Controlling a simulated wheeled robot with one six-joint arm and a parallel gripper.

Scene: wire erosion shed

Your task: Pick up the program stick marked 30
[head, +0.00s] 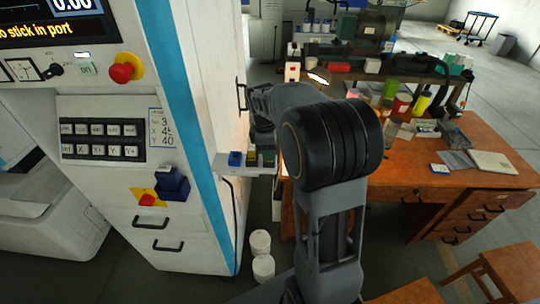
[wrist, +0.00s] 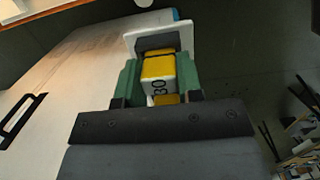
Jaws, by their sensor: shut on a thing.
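The yellow program stick (wrist: 158,72) shows the number 30, turned sideways, on its pale end face in the wrist view. My gripper (wrist: 158,82) is shut on it, with one green finger on each side. A white shelf edge (wrist: 130,42) lies just beyond the stick; I cannot tell whether the stick is clear of it. In the head view, my gripper is partly hidden by my arm at the small white shelf (head: 228,170) on the machine's side. A blue stick (head: 235,158) stands there, left of a small yellow piece (head: 251,157).
The white machine (head: 185,100) has a control panel, a red stop button (head: 121,73) and a blue port block (head: 172,183). Its screen reads partly "o stick in port". A cluttered wooden desk (head: 400,165) stands right of my arm. White tubs (head: 262,254) stand on the floor below.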

